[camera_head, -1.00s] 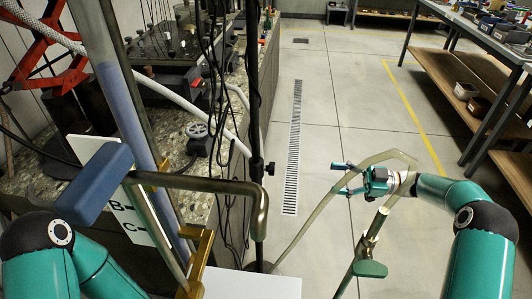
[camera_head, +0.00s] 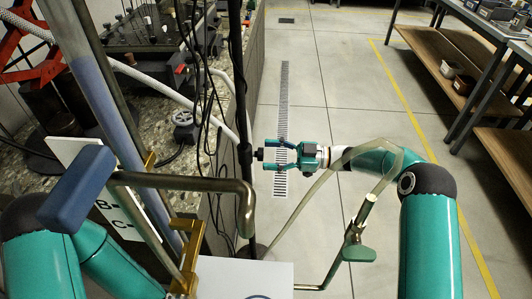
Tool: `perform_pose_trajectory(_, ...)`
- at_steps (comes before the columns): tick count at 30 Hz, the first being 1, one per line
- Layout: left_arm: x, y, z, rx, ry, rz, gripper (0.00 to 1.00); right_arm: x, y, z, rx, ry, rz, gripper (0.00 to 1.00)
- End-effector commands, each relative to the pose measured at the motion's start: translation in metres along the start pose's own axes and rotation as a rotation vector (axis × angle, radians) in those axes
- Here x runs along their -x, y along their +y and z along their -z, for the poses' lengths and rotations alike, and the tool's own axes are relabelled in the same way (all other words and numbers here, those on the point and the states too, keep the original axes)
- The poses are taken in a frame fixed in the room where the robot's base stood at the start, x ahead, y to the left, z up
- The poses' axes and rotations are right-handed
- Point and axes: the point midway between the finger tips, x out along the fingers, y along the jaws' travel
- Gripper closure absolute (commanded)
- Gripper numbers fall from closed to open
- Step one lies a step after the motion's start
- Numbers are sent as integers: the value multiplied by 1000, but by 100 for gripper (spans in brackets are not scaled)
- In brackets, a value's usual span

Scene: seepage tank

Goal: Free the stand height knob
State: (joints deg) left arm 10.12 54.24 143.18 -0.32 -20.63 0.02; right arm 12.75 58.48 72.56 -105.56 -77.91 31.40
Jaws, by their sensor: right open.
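The stand height knob (camera_head: 258,154) is a small black knob on the right side of a collar on the dark upright pole (camera_head: 245,185). My right gripper (camera_head: 268,154) is open at the knob's right, its two teal fingers spread one above and one below the knob's level. The fingertips are close to the knob; I cannot tell whether they touch it. My left gripper is not in view; only teal links of my left arm show at the lower left.
A clear hose (camera_head: 300,205) loops over my right arm. A brass valve with a green handle (camera_head: 359,254) stands below it. Bent metal pipe (camera_head: 185,181) and a blue handle (camera_head: 78,190) are in the left foreground. Black cables hang left of the pole.

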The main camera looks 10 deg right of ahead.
Motion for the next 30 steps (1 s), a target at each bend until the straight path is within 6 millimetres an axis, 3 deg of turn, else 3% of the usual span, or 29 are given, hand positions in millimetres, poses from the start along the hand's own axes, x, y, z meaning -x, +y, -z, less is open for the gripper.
perform_pose_trajectory(6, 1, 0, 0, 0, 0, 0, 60, -18, 0, 0, 0, 0, 0, 37)
perform_pose_trajectory(15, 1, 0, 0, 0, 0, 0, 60, -20, 0, 0, 0, 0, 0, 37)
perform_pose_trajectory(26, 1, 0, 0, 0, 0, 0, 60, -19, 0, 0, 0, 0, 0, 95)
perform_pose_trajectory(30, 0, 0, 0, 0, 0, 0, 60, -19, 0, 0, 3, 0, 0, 97)
